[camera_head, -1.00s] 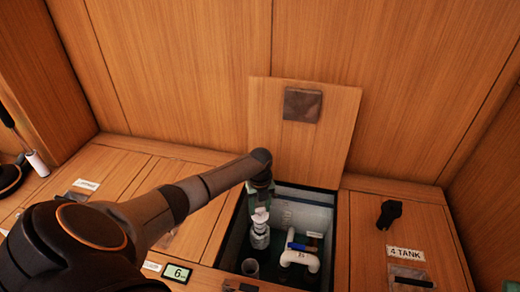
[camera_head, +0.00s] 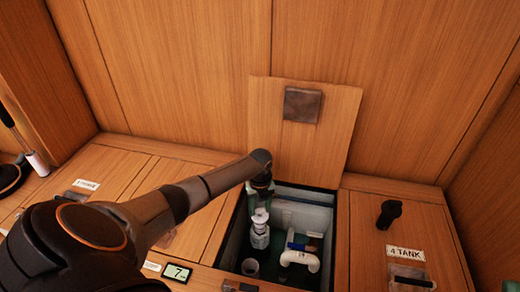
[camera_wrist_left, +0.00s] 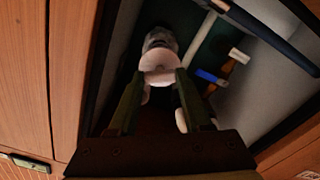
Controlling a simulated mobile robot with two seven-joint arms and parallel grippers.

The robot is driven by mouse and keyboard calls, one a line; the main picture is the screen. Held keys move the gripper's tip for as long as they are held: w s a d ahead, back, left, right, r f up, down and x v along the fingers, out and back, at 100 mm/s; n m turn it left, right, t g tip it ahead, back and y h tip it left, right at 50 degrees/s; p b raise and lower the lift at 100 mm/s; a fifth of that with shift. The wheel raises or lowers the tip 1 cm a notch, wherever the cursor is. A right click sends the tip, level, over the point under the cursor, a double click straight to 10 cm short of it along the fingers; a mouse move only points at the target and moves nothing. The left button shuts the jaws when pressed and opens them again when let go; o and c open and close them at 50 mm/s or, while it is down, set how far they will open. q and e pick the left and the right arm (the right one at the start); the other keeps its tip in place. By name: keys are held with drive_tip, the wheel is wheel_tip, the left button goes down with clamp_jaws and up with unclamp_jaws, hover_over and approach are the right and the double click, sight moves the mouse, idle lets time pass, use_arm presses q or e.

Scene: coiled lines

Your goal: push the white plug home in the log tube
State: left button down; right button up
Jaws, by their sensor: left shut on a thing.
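My left gripper (camera_head: 262,197) reaches down into the open floor hatch. It is shut on the white plug (camera_head: 260,214), which also shows between the fingertips in the left wrist view as a round white head (camera_wrist_left: 158,62). Directly below the plug in the head view is a pale grey upright tube (camera_head: 260,238), which looks like the log tube. In the left wrist view a grey, rounded part (camera_wrist_left: 160,38) shows just beyond the plug. I cannot tell how deep the plug sits, because the gripper and plug hide the joint. My right gripper is not in view.
The hatch lid (camera_head: 303,140) leans open against the wood wall. Inside the hatch are a white bent pipe (camera_head: 300,260), a blue handle (camera_head: 297,246) and another open pipe end (camera_head: 250,267). A small display (camera_head: 177,272) reads 7. A black knob (camera_head: 389,213) stands right.

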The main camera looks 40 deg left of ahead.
sight(260, 216)
use_arm(q)
drive_tip(key=shift+f+b, duration=1.75)
drive_tip(key=shift+f, duration=0.55)
drive_tip(key=shift+f+b, duration=0.3)
drive_tip(key=shift+f, duration=1.8)
unclamp_jaws()
